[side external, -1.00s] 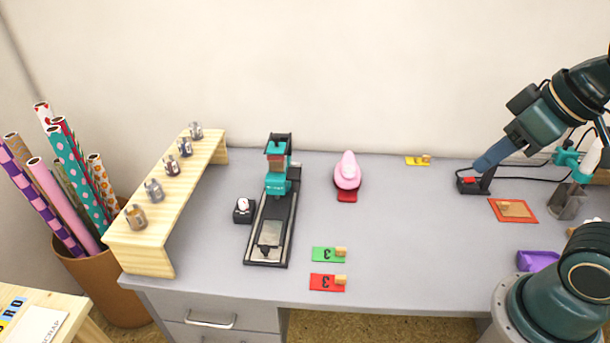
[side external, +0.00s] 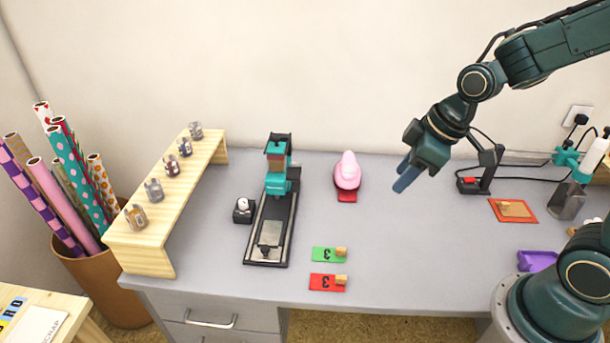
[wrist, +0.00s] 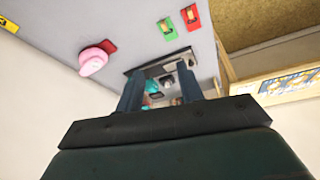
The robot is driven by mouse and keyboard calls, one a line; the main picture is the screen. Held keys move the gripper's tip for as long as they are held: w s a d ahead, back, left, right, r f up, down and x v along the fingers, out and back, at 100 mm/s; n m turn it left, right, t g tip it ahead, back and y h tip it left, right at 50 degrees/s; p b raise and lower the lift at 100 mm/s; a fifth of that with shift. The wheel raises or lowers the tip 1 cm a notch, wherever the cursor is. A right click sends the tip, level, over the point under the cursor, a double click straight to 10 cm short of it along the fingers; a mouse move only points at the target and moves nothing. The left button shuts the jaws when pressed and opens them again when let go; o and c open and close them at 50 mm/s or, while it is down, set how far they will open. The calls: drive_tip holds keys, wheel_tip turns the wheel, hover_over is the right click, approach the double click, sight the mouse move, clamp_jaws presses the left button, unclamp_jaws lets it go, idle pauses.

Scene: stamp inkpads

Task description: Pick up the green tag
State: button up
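The green tag (side external: 324,254) lies flat on the grey desk near its front edge. It bears a dark "3" and has a small tan block at its right end. In the wrist view the green tag (wrist: 167,29) is at the top, beyond the fingers. My gripper (side external: 403,183) is in the air above the desk, to the right of and higher than the green tag. In the wrist view my gripper (wrist: 160,72) has its two fingers apart, with nothing held between them.
A red tag (side external: 327,282) lies just in front of the green one. A pink object (side external: 347,172) on a red tag stands behind. A stamping press (side external: 268,225) is left, beside a wooden rack (side external: 150,240). A purple tray (side external: 537,261) is right. The desk between is clear.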

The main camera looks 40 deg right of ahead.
drive_tip(key=w+a+f+n+g+y, duration=0.1)
drive_tip(key=w+f+n, duration=0.2)
drive_tip(key=f, duration=0.9)
drive_tip(key=shift+w+f+y, duration=0.2)
drive_tip(key=shift+w+y, duration=0.1)
drive_tip(key=shift+w, duration=0.55)
approach(341, 249)
drive_tip(key=shift+x, duration=1.8)
drive_tip(key=shift+s+f, duration=0.1)
drive_tip(key=shift+x, duration=2.55)
drive_tip(key=shift+c, duration=0.3)
clamp_jaws()
